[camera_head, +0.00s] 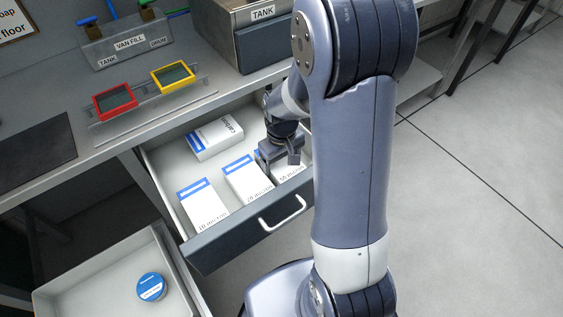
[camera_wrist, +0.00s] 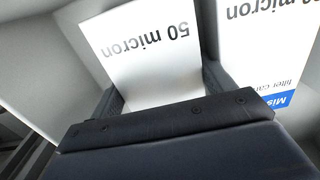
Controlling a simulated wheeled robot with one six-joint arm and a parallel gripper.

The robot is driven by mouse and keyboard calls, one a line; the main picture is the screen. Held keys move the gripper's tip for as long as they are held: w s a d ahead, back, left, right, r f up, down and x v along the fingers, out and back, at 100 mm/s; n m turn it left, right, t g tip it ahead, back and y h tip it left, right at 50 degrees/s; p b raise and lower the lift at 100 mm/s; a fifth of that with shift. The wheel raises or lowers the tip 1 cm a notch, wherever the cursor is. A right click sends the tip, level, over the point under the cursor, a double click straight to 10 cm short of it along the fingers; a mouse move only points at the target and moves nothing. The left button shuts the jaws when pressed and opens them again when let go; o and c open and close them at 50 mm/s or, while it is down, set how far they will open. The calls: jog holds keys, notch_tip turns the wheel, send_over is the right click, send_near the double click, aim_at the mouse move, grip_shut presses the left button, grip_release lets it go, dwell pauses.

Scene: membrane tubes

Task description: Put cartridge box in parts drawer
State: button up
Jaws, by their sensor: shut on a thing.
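The cartridge box marked 50 micron (camera_head: 291,171) is white and sits at the right end of the open parts drawer (camera_head: 187,252). My gripper (camera_head: 284,158) is over it and partly hides it. In the wrist view, my gripper's fingers (camera_wrist: 163,101) stand on both sides of the 50 micron box (camera_wrist: 145,50) and are shut on it. The box is inside the drawer; whether its underside touches the floor cannot be told.
The drawer also holds white-and-blue boxes: carbon (camera_head: 214,138), 10 micron (camera_head: 203,206) and 20 micron (camera_head: 247,180), the last close beside the held box. A lower tray (camera_head: 70,283) holds a round blue-topped container (camera_head: 151,287). Red (camera_head: 115,101) and yellow (camera_head: 172,77) frames lie on the counter.

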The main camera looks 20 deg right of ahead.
aim_at(282, 161)
jog(key=shift+f, duration=0.15)
jog(key=o, duration=0.9)
jog(key=shift+c, duration=0.2)
notch_tip(282, 161, up, 12)
jog(key=p, duration=0.2)
jog(key=shift+r, duration=0.25)
